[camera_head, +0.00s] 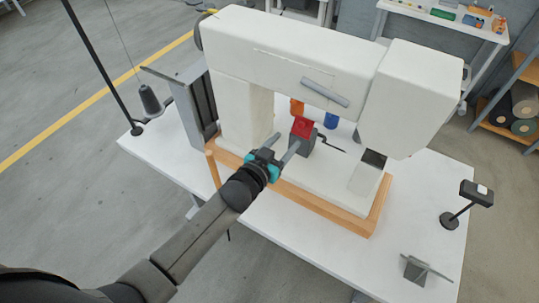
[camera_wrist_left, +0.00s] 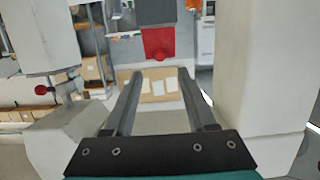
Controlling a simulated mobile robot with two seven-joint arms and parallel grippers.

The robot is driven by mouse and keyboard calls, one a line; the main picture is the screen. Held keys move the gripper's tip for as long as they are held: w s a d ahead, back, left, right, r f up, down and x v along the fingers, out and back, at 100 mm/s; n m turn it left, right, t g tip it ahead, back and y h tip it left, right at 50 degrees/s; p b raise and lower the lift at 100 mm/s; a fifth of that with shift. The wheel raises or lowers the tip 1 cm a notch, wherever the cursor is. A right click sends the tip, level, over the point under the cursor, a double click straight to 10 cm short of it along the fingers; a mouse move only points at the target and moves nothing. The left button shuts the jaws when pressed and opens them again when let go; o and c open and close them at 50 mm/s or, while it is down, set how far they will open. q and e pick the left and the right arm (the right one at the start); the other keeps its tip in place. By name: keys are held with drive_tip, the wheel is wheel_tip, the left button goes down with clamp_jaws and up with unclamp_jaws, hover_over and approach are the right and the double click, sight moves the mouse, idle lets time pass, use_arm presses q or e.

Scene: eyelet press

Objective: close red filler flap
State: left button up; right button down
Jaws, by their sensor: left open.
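The red filler flap (camera_head: 302,127) shows at the top of a small dark grey box (camera_head: 303,144) under the arm of the white press. It also shows in the left wrist view (camera_wrist_left: 158,43), against the grey box (camera_wrist_left: 155,12), with a small round mark on it. I cannot tell how far open it stands. My left gripper (camera_head: 287,141) is open and empty, just in front and to the left of the box. In the wrist view its two fingers (camera_wrist_left: 160,72) point toward the red flap, with a visible gap between. My right gripper is not in view.
The white press (camera_head: 300,55) arches over the flap, with its column (camera_head: 245,115) at left and head (camera_head: 410,85) at right. A wooden rim (camera_head: 325,208) edges its base. Orange and blue items stand behind the box. The white table (camera_head: 300,240) has free room in front.

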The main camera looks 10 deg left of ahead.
use_arm(q)
drive_tip(key=v, duration=0.7)
drive_tip(key=shift+s, duration=0.15)
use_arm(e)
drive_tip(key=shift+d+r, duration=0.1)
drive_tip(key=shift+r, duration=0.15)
